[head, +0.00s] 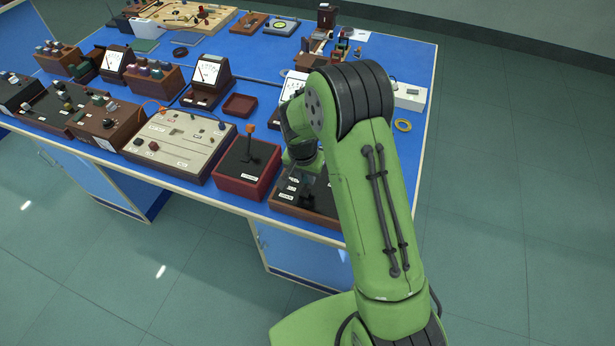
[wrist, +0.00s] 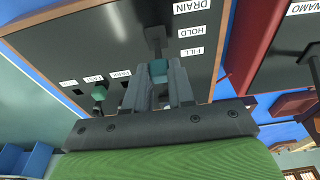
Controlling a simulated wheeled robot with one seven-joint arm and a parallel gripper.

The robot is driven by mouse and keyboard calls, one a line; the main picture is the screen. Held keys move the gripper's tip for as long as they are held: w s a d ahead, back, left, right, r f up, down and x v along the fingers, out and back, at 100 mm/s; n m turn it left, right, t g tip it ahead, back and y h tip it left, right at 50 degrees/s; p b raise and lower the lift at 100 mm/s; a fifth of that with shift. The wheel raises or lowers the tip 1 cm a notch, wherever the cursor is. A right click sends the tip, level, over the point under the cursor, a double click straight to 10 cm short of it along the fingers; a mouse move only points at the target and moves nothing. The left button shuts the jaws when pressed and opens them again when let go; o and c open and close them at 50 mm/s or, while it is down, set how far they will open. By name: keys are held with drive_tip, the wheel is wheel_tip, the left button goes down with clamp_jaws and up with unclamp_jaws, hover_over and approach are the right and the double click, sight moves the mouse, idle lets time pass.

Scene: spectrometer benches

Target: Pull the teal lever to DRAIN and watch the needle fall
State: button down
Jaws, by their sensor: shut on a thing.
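The teal lever (wrist: 158,68) rises from a dark panel (wrist: 110,55) in the wrist view, its dark shaft running up to a pivot near the top middle. My gripper (wrist: 159,80) is shut on the lever's teal tip, one finger on each side. Labels DRAIN, HOLD and FILL stand in a row beside the lever; which one it is set to is hard to tell. In the head view my arm hides the lever and most of the wooden-framed panel (head: 290,206). A white-faced meter (head: 292,86) behind my arm is partly covered, and its needle cannot be read.
A smaller green-knobbed switch (wrist: 99,93) stands on the same panel. A red box with an orange-tipped lever (head: 247,165) stands close on the left. Meters, terminal boxes and a beige panel (head: 180,140) crowd the blue bench (head: 420,60). The floor to the right is clear.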

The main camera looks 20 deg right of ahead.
sight(305, 187)
drive_tip(key=s+t+h+b, duration=0.1)
drive_tip(key=b, duration=0.3)
drive_tip(key=s+a+f+t+h+b, duration=0.1)
drive_tip(key=t+b, duration=0.1)
drive_tip(key=b, duration=0.2)
drive_tip(key=a+t+h+b, duration=0.1)
drive_tip(key=b, duration=0.3)
drive_tip(key=shift+s+a+f+t, duration=0.2)
drive_tip(key=shift+s+t, duration=0.1)
drive_tip(key=shift+s, duration=0.1)
drive_tip(key=b, duration=0.2)
drive_tip(key=s+t+h+b, duration=0.1)
drive_tip(key=b, duration=0.2)
drive_tip(key=shift+a+f+t, duration=0.1)
drive_tip(key=shift+a+t, duration=0.2)
drive_tip(key=b, duration=0.1)
drive_tip(key=t+h+b, duration=0.1)
drive_tip(key=b, duration=0.1)
drive_tip(key=shift+s+a, duration=0.2)
drive_tip(key=shift+s, duration=0.2)
drive_tip(key=shift+h+b, duration=0.3)
drive_tip(key=shift+b, duration=0.05)
drive_tip(key=c, duration=1)
unclamp_jaws()
drive_tip(key=shift+o, duration=0.2)
drive_tip(key=p+v, duration=0.4)
drive_tip(key=v, duration=1.2)
drive_tip(key=shift+s, duration=0.2)
